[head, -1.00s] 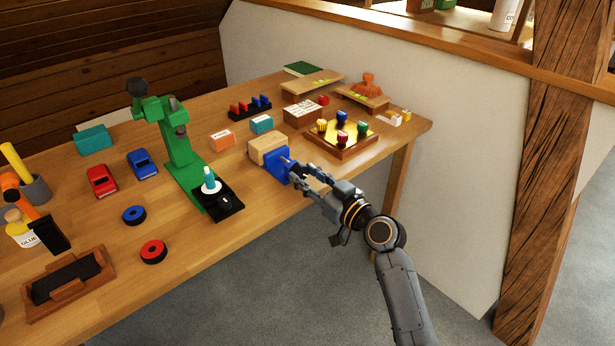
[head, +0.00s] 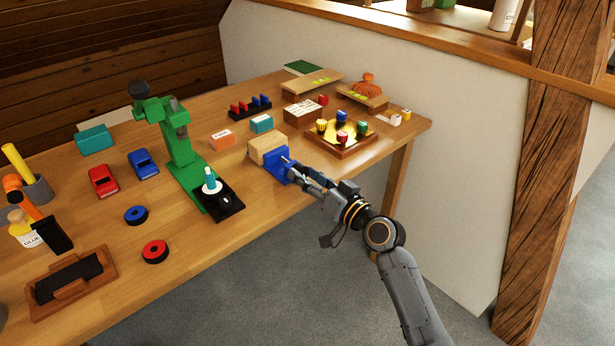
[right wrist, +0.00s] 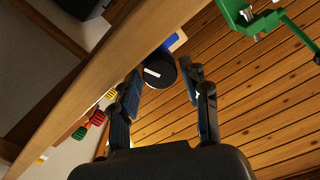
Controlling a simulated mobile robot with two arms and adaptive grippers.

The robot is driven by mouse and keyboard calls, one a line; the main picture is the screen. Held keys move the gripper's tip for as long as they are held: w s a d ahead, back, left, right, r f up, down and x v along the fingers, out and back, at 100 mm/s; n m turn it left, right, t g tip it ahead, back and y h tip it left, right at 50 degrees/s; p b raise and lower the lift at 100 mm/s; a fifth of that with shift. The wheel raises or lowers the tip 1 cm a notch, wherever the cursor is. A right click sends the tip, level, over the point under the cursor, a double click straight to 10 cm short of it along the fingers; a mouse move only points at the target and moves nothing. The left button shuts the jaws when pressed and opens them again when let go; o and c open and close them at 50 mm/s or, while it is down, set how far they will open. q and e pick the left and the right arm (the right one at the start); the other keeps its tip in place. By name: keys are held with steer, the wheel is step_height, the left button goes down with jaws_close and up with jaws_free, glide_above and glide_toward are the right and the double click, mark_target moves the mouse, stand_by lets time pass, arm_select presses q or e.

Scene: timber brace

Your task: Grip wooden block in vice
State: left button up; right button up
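The blue vice (head: 276,167) sits at the front edge of the workbench. The pale wooden block (head: 266,147) is at its back side; I cannot tell whether the jaws press on it. My right gripper (head: 290,162) is at the front of the vice. In the right wrist view, its two fingers (right wrist: 161,70) are apart, one on each side of a round black knob (right wrist: 160,71) with a white mark. Small gaps seem to show between knob and fingers. Part of the blue vice (right wrist: 170,43) shows behind the knob. My left gripper is not in view.
On the bench (head: 200,248), a green press (head: 180,150) stands left of the vice. A wooden tray with coloured knobs (head: 341,138) lies to the right. An orange box (head: 222,139) and a teal box (head: 261,123) sit behind. Floor is open in front.

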steer(key=shift+o, duration=0.4)
steer(key=shift+s+d+f, duration=0.1)
steer(key=shift+s+d, duration=0.1)
steer(key=v, duration=1.1)
steer(key=shift+s, duration=0.2)
steer(key=shift+d, duration=0.1)
